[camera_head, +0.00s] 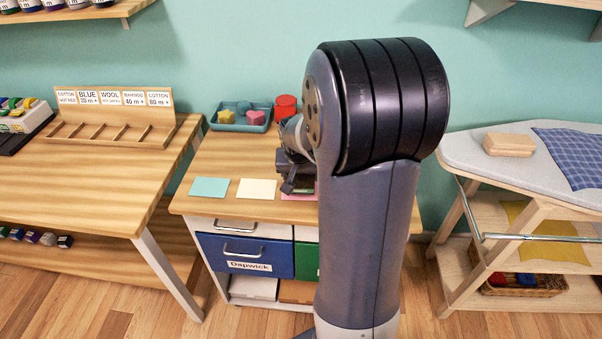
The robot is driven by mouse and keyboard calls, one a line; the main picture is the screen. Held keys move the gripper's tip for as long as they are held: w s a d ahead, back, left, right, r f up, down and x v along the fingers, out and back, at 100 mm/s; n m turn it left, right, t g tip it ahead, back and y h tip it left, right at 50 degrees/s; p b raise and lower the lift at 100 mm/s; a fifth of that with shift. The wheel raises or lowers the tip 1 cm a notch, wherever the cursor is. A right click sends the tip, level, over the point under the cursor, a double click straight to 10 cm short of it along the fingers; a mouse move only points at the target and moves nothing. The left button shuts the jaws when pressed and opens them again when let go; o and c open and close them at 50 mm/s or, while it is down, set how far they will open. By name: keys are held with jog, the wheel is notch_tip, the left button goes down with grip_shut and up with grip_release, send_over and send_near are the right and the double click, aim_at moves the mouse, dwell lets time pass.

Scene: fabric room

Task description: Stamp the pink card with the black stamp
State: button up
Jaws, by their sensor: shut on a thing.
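The pink card (298,197) lies at the front of the middle wooden table, right of a cream card (257,190) and a teal card (209,187). My gripper (291,186) is low over the pink card, shut on a dark thing that looks like the black stamp. The stamp is mostly hidden by the fingers and my arm, so I cannot tell whether it touches the card. My arm also covers the right part of the card.
A teal tray (213,121) with small coloured blocks stands at the back of the table, beside a red round thing (286,106). A wooden rack (110,128) is on the left table. An ironing board (465,147) stands at the right. My arm hides the table's right side.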

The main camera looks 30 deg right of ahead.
jog(key=shift+f+b, duration=0.75)
jog(key=shift+f, duration=0.05)
dwell(0.7)
jog(key=shift+r, duration=0.1)
dwell(1.3)
jog(key=shift+b, duration=0.6)
dwell(1.4)
jog(key=shift+r, duration=0.1)
dwell(0.4)
notch_tip(320, 180, up, 6)
jog(key=p, duration=0.4)
jog(key=shift+p, duration=0.4)
